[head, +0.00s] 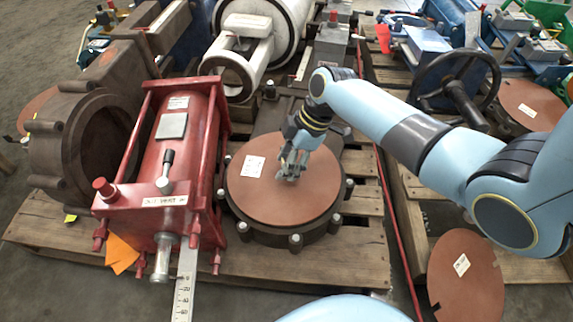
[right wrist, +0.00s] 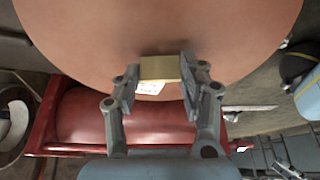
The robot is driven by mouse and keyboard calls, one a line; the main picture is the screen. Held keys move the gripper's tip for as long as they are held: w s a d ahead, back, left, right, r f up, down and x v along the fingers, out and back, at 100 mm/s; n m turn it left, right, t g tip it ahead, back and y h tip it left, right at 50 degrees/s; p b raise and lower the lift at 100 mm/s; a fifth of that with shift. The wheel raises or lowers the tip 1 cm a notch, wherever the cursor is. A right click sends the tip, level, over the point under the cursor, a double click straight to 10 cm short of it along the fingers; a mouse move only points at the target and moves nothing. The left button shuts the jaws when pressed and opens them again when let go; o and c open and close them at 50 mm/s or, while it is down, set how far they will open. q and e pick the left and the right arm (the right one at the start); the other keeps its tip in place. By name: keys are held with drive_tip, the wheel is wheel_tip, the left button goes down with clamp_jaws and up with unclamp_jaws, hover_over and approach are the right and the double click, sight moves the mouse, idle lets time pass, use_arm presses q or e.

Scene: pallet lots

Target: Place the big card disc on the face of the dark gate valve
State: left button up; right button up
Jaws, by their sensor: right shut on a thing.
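The big card disc (head: 272,205), red-brown with a white label, lies over the round face of the dark gate valve (head: 262,236). The bolted rim of the valve shows around the disc; I cannot tell if the disc touches the face all over. My right gripper (head: 290,172) is above the disc, right of the label. In the right wrist view its fingers (right wrist: 162,90) are shut on a small tan block (right wrist: 160,67) on the disc (right wrist: 160,25). My left gripper is not in view.
A red actuator (head: 178,150) with rods stands close left of the valve. A dark round housing (head: 75,140) is farther left. Another brown disc (head: 465,285) is at the lower right, and one more (head: 530,108) at the right. A dark handwheel (head: 450,68) stands behind my right arm.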

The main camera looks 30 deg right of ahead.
drive_tip(key=shift+f, duration=0.1)
drive_tip(key=shift+f, duration=0.15)
drive_tip(key=o, duration=1.3)
drive_tip(key=shift+c, duration=0.2)
